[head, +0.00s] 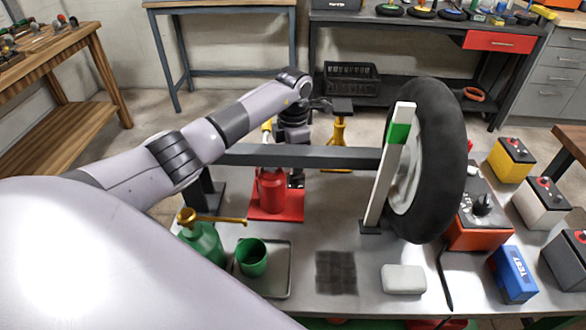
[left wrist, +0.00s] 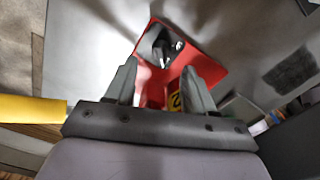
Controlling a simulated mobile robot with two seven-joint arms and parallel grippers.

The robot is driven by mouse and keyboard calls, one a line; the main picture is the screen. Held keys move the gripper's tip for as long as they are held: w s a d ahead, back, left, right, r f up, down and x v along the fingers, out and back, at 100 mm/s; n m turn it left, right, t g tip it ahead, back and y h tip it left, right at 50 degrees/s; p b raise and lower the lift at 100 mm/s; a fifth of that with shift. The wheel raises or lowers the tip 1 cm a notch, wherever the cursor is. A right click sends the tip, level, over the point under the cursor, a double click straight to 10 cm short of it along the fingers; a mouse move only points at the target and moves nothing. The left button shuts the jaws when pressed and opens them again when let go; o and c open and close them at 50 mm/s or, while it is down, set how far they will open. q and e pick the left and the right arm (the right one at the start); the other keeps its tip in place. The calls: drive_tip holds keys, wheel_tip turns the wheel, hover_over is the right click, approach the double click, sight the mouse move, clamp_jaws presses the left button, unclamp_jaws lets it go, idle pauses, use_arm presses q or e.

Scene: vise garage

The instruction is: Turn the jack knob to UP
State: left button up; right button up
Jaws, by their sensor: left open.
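The red jack (head: 270,188) stands on a red base plate (head: 268,215) under the grey beam, left of the tire. A yellow label (left wrist: 176,101) shows between the fingers. The UP marking is not readable. My right gripper is not in view.
The grey beam (head: 300,156) crosses above the jack. A tire (head: 436,150) stands behind a white post (head: 387,180) at right. Several batteries fill the right side.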

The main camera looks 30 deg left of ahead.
use_arm(q)
wheel_tip(320, 180, down, 5)
drive_tip(key=shift+f, duration=0.15)
clamp_jaws()
